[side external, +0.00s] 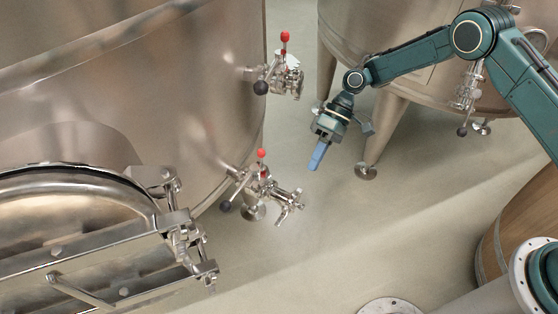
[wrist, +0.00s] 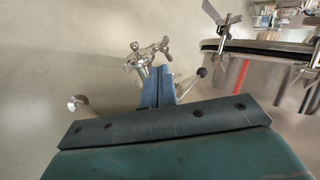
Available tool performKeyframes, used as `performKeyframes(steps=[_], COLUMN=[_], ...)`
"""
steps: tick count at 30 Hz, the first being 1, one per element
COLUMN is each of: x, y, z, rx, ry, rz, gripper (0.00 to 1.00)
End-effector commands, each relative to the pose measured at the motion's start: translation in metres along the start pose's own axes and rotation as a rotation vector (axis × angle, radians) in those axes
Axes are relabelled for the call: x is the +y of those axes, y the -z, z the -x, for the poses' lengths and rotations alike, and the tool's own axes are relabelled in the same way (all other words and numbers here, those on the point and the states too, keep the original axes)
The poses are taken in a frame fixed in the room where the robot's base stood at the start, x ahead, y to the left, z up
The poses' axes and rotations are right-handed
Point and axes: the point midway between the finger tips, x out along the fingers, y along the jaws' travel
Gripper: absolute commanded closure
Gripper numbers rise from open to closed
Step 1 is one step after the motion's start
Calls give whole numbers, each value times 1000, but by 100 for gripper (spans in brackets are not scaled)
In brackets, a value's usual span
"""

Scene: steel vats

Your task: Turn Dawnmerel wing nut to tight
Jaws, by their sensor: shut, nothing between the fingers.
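My gripper (side external: 316,163) is shut and empty, its blue fingers pointing down in the open space right of the large steel vat. In the wrist view the two blue fingers (wrist: 158,76) lie together. A lower valve (side external: 268,190) with a red-tipped lever sticks out from the vat, left of and below my fingertips and apart from them. A valve with metal fittings (wrist: 148,55) shows just beyond the fingertips in the wrist view. No name label is readable, and I cannot tell which small fitting is the Dawnmerel wing nut.
An upper valve (side external: 281,78) sits on the same vat (side external: 150,110). A hatch with clamps (side external: 185,235) fills the lower left. A second vat (side external: 410,60) stands behind my arm, a wooden barrel (side external: 510,225) at the right. Floor between is clear.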

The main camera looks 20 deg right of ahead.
Motion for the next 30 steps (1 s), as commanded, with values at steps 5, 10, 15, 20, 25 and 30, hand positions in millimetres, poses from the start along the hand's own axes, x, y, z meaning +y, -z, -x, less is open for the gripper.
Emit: performKeyframes(steps=[5, 10, 15, 20, 25, 30], x=[3, 2, 2, 2, 2, 2], y=[0, 0, -1, -1, -1, -1], z=[-5, -6, -15, -31, -54, -78], rx=[-5, -5, -6, -8, -8, -7], ry=[10, 10, 11, 10, 10, 10], rz=[1, 1, 1, 0, 1, 0], gripper=[100, 100, 100, 100, 100, 100])
